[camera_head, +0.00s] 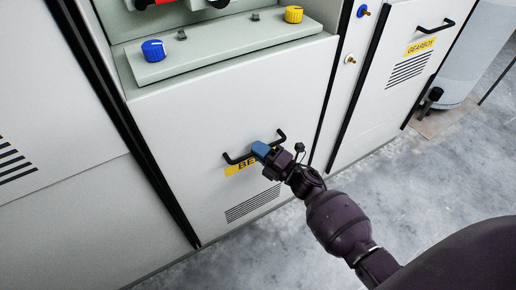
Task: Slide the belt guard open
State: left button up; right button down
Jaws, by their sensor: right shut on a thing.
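The belt guard (180,140) is a large pale grey panel on the machine front, with a vent grille low down and a yellow label partly covered by my gripper; only its first letters show. Its black bar handle (281,135) runs across above the label. My right gripper (262,150), with blue fingertips, is shut on the handle near its middle. The exact finger contact is hidden. The panel's left edge lies by a black vertical strip. My left gripper is not in view.
A ledge (225,50) above the panel carries a blue knob (153,50) and a yellow knob (293,14). A gearbox door (400,85) with its own black handle (436,26) stands to the right. The grey floor (440,165) at right is clear.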

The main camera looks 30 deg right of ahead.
jog(key=c, duration=1.1)
grip_release()
pick_arm(q)
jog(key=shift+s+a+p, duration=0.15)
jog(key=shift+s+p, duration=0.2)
jog(key=shift+p, duration=0.15)
pick_arm(e)
jog(key=v, duration=1.1)
jog(key=shift+r, duration=0.1)
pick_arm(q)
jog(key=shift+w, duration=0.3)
